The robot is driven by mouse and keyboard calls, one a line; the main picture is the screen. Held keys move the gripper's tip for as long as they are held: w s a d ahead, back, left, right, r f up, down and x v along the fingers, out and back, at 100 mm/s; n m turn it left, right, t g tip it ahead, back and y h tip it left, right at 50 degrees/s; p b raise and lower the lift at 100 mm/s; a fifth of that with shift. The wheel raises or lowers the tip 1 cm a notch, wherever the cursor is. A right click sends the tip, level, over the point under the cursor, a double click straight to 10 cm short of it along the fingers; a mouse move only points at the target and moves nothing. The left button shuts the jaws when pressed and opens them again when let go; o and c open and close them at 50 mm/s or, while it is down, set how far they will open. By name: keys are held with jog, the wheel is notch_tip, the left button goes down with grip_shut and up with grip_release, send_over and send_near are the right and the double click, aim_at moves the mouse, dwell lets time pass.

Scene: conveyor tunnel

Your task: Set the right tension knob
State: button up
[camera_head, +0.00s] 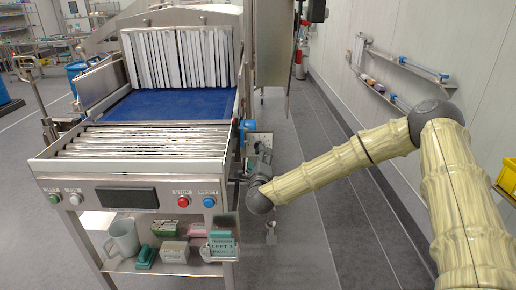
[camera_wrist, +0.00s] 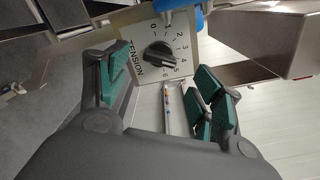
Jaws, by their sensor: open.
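The fingers appear apart from the knob. In the head view my gripper (camera_head: 256,168) is beside the conveyor's right side.
The conveyor has a blue belt (camera_head: 170,104), rollers (camera_head: 145,141) and a strip curtain (camera_head: 178,58). Its front panel carries a red stop button (camera_head: 183,201) and a blue reset button (camera_head: 209,202).

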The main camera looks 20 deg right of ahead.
jog(key=shift+p+x, duration=0.55)
jog(key=shift+x, duration=3.05)
jog(key=shift+d+f, duration=0.1)
jog(key=shift+c, duration=0.5)
jog(key=c, duration=0.9)
